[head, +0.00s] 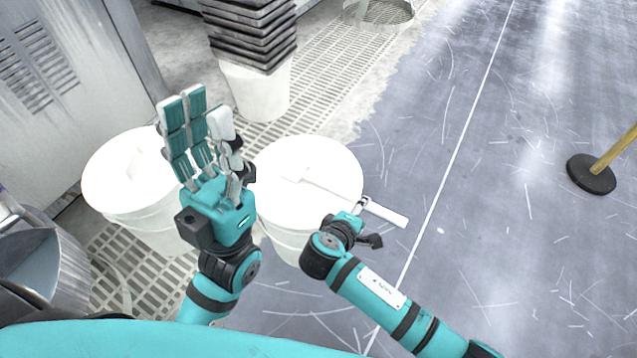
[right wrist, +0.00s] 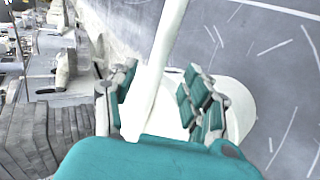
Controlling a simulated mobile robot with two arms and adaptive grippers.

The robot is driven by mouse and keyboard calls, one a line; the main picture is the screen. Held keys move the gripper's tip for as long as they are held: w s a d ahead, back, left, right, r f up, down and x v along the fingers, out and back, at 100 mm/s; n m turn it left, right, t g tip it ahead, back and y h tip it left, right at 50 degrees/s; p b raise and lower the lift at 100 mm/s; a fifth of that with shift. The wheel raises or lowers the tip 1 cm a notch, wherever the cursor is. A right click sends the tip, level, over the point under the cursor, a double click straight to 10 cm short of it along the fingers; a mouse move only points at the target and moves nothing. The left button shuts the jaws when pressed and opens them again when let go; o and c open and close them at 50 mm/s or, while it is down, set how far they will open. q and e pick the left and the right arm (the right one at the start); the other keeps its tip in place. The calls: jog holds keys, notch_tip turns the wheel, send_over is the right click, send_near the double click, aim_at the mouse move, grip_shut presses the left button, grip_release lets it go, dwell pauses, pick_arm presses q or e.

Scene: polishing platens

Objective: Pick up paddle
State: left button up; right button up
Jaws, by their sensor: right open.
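The white paddle (head: 388,213) lies across the top of a white bucket (head: 338,160). Its handle sticks out past the rim to the right. My right gripper (head: 366,218) is at the handle, beyond the rim, and partly covers it. In the right wrist view, the pale paddle shaft (right wrist: 160,55) passes between the spread fingers of my right gripper (right wrist: 160,85). They are open and not closed on it; contact cannot be told. My left gripper (head: 197,108) is open and empty, fingers extended upward, left of the bucket.
A second white bucket (head: 125,180) stands behind my left gripper. Dark stacked trays (head: 252,35) sit on a white container (head: 258,90) at the back. A round black base with a yellow pole (head: 592,176) stands far right. The grey floor between is clear.

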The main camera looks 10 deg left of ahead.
jog(key=b+x, duration=0.1)
jog(key=x, duration=0.2)
jog(key=shift+w, duration=0.25)
jog(key=shift+c, duration=0.2)
grip_shut()
